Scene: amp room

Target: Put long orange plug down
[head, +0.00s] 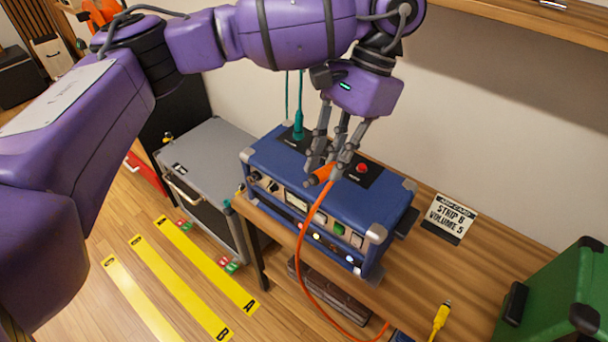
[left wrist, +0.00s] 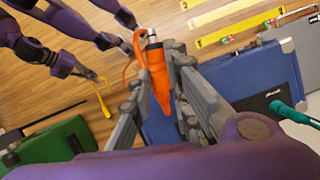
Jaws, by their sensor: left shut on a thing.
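My left gripper (head: 327,165) is shut on the long orange plug (head: 321,174), holding it above the top of the blue amp (head: 281,158). In the left wrist view the orange plug (left wrist: 158,75) lies between the two fingers, with its metal tip toward the top. Its orange cable hangs over the amp's front and down past the bench edge. The amp's top has a dark panel with a red socket or knob (head: 362,168) close to the gripper. My right gripper (left wrist: 97,76) shows small in the left wrist view, near a yellow plug (left wrist: 104,102); its grip is unclear.
A teal plug (head: 298,130) stands upright in the amp's left panel. The yellow plug (head: 440,318) also shows over the bench front. A sign (head: 450,215) and a green amp (head: 555,300) are on the right. Bare wooden bench (head: 420,260) lies between the amps.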

